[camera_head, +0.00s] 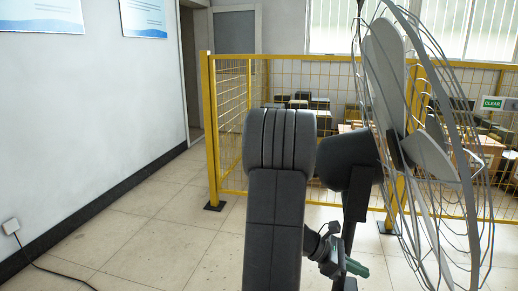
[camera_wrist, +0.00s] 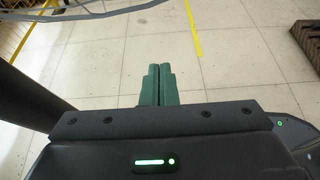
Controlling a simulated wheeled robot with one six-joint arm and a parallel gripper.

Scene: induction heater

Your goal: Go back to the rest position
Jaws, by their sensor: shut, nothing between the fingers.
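My gripper (camera_head: 352,268) hangs low at the end of my arm in the head view, in front of the tiled floor. In the wrist view its two green fingers (camera_wrist: 158,68) are pressed together, with nothing between them.
A large standing fan (camera_head: 408,150) with a wire cage is close on the right in the head view. A yellow mesh fence (camera_head: 212,130) stands behind, with boxes (camera_head: 490,146) beyond it. A white wall (camera_head: 90,110) is at left. Open floor (camera_head: 140,225) lies between. A dark slatted object (camera_wrist: 308,42) is at right in the wrist view.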

